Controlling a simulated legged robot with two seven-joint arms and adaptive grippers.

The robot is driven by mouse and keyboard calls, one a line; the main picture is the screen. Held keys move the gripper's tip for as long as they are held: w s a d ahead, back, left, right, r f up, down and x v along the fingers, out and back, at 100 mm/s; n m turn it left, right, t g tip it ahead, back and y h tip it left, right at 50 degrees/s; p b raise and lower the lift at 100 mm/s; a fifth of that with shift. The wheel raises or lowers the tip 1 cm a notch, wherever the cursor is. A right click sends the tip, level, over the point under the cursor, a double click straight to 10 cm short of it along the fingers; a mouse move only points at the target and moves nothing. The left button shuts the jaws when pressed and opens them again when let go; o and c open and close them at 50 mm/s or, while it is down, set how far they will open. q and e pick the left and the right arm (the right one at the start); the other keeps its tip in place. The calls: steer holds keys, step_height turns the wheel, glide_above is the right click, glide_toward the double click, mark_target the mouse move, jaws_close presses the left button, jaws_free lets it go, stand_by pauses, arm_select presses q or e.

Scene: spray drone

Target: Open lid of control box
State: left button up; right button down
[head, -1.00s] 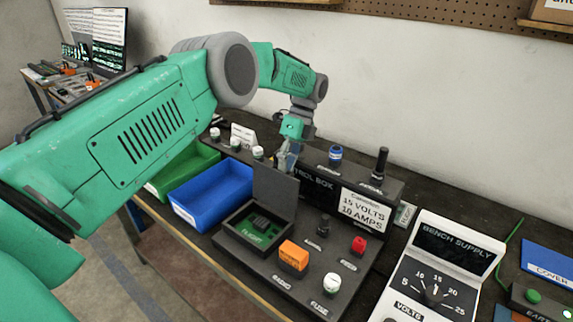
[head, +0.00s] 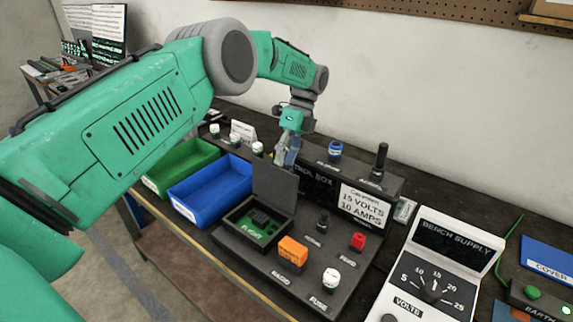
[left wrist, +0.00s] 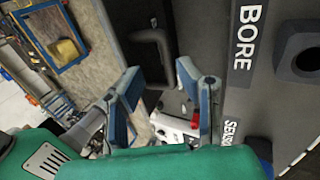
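The control box (head: 262,265) is a dark console on the bench with a square compartment (head: 258,222) marked FLIGHT, holding a green board with a black part. Its dark lid (head: 274,188) stands open, about upright at the compartment's back edge. My left gripper (head: 286,152) points down just behind and above the lid's top edge, partly in front of the CONTROL BOX lettering; whether it touches the lid is unclear. In the left wrist view its two blue-padded fingers (left wrist: 165,90) are apart with nothing held between them. My right gripper is in neither view.
Orange (head: 292,251), white (head: 331,279) and red (head: 358,241) parts stand on the console. Blue (head: 212,187) and green (head: 180,165) bins lie to the left, and a bench supply (head: 440,265) to the right. A raised back ledge carries a blue knob (head: 335,150) and a black post (head: 380,158).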

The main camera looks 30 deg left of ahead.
arm_select(q)
step_height(320, 180, up, 8)
steer(key=shift+f, duration=0.15)
steer(key=shift+w, duration=0.1)
stand_by(0.5)
